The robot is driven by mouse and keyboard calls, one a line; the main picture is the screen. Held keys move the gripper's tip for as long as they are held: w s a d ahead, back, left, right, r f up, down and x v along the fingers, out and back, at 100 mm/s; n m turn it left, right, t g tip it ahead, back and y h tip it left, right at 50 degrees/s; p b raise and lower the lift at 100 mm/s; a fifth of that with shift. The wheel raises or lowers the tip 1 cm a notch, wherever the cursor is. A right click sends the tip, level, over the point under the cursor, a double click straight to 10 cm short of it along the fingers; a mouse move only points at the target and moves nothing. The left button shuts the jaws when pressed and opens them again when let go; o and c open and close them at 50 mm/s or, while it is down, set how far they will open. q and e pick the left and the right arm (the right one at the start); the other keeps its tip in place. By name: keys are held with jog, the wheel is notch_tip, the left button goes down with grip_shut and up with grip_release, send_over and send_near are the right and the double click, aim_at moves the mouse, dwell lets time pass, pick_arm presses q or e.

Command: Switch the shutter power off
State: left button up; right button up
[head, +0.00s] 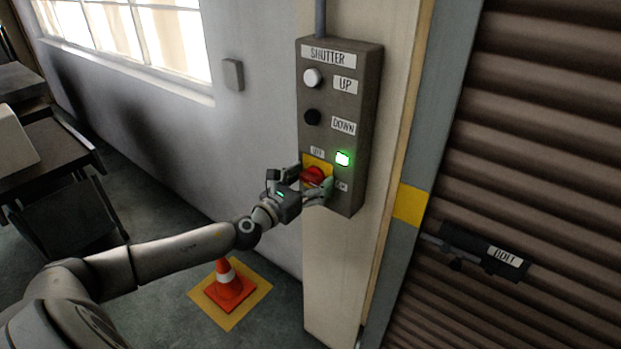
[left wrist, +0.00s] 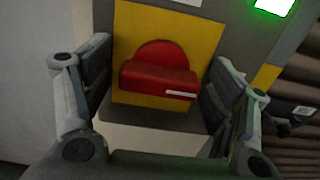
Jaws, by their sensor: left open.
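The shutter control box (head: 341,128) is mounted on a pillar, with a white UP button (head: 312,77) and a dark DOWN button (head: 312,117). Low on it is a red rotary switch (head: 314,175) on a yellow plate; the switch also shows in the left wrist view (left wrist: 158,72), with a white mark at the right end of its handle. A green light (head: 343,158) is lit above it. My left gripper (head: 308,186) is open, its fingers on either side of the red switch. In the wrist view, gaps show between fingers and switch. My right gripper is out of view.
A brown roller shutter (head: 540,130) with a bolt (head: 485,250) stands to the right. An orange traffic cone (head: 229,283) stands on a yellow floor square below my left arm. Tables (head: 50,145) are at the far left. A small grey wall box (head: 233,74) is left of the panel.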

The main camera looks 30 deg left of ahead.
pick_arm(q)
jog(key=shift+c, duration=0.3)
jog(key=c, duration=1)
jog(key=shift+o, duration=0.2)
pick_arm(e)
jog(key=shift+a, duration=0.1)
